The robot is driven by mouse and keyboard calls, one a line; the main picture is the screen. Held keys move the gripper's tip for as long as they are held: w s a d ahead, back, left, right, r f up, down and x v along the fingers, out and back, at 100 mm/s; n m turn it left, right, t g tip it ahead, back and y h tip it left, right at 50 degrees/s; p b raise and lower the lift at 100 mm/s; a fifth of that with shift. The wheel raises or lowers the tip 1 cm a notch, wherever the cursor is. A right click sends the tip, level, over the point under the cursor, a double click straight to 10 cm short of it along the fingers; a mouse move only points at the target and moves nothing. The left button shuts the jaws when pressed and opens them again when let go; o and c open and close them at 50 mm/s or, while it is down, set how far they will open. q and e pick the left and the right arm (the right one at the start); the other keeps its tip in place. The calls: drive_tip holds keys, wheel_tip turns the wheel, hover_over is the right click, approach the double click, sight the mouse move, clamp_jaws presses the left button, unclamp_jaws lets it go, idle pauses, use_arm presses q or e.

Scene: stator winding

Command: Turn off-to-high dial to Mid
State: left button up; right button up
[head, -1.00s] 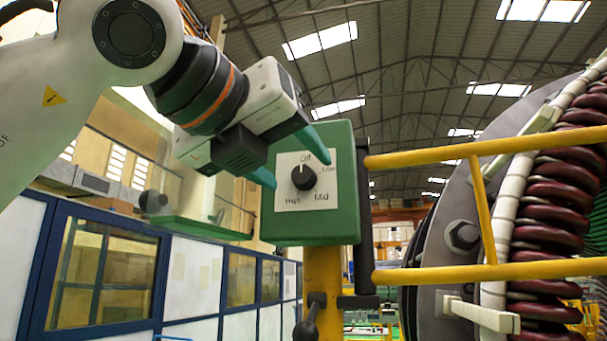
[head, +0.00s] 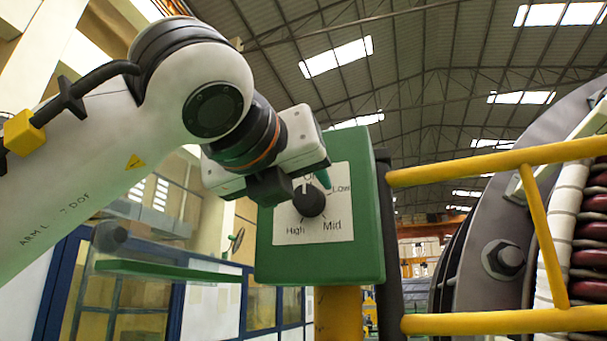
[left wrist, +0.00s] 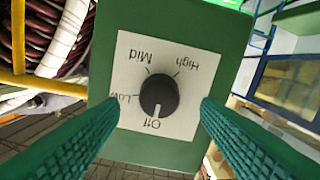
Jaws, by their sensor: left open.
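The dial (head: 310,201) is a round black knob on a white plate (head: 332,228) on the front of a green box (head: 275,262). The plate reads Off, Low, Mid and High. The knob's white mark points at Off; in the left wrist view the knob (left wrist: 159,93) shows upside down with its mark towards Off. My left gripper (head: 318,180) is open in front of the box, close to the upper part of the dial and partly covering the Off label. In the left wrist view its teal fingers stand either side of the knob, apart from it. My right gripper is not in view.
A yellow post (head: 338,315) carries the box. Yellow rails (head: 500,165) run right from beside it, in front of a large stator with dark red windings (head: 592,235). A blue-framed partition (head: 205,310) stands at the left behind.

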sight(304, 196)
use_arm(q)
drive_tip(key=p+x, duration=0.1)
drive_tip(key=x, duration=0.2)
drive_tip(key=shift+r, duration=0.1)
drive_tip(key=shift+w+d, duration=0.1)
drive_tip(key=shift+w, duration=0.1)
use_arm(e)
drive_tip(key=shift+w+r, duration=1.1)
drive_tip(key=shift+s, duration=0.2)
use_arm(q)
drive_tip(key=shift+c, duration=1.1)
drive_tip(key=c, duration=0.8)
drive_tip(key=shift+o, duration=0.2)
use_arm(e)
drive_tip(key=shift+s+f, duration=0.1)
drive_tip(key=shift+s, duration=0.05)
